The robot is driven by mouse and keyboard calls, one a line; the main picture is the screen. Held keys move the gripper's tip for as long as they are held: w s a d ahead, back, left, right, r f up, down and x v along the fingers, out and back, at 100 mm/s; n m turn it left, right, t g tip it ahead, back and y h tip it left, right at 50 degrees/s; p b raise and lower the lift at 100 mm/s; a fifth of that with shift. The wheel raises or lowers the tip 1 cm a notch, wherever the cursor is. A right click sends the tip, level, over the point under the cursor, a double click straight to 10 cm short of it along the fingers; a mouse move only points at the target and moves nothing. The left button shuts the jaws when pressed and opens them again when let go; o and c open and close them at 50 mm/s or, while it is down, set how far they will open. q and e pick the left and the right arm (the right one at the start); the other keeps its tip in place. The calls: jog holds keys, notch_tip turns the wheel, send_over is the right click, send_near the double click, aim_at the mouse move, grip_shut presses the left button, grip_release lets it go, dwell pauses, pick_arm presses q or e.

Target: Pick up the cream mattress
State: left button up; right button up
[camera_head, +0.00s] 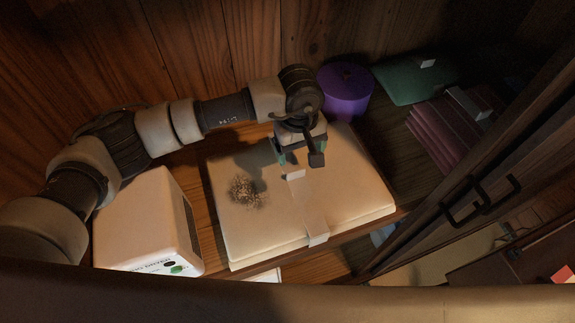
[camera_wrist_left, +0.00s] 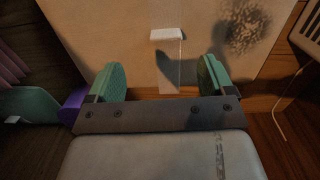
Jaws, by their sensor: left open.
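The cream mattress (camera_head: 250,232) lies flat and folded on a wooden shelf, with a pale strap (camera_head: 311,210) across it and a dark scribbled patch on its left part. My left gripper (camera_head: 296,158) is over the mattress's back part, near the upper end of the strap. In the left wrist view, the green fingertips (camera_wrist_left: 160,80) are apart with nothing between them, and the mattress (camera_wrist_left: 110,30) lies beyond them with a raised pale tab (camera_wrist_left: 166,34) on the strap. I cannot tell whether the fingers touch the mattress. My right gripper is not in view.
A white box-shaped appliance (camera_head: 140,225) stands close left of the mattress. A purple round container (camera_head: 344,92), a green folded item (camera_head: 415,78) and a maroon stack (camera_head: 443,132) are behind and right. A sliding door with a black handle (camera_head: 480,200) is at right. A wooden wall rises behind.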

aim_at(295, 172)
pick_arm(q)
jog(key=shift+y, duration=0.3)
jog(key=f, duration=0.1)
jog(key=f+p, duration=0.1)
jog(key=f, duration=0.1)
jog(key=a+f, duration=0.1)
jog(key=f, duration=0.1)
jog(key=shift+s+p, duration=0.1)
jog(key=shift+p, duration=0.25)
jog(key=shift+f, duration=0.3)
notch_tip(295, 172, down, 3)
jog(key=shift+s+d+f+p, duration=0.15)
jog(key=shift+f+p, duration=0.05)
jog(key=shift+p, duration=1)
jog(key=shift+f, duration=0.6)
jog(key=shift+c, duration=0.8)
jog(key=c, duration=0.4)
grip_shut()
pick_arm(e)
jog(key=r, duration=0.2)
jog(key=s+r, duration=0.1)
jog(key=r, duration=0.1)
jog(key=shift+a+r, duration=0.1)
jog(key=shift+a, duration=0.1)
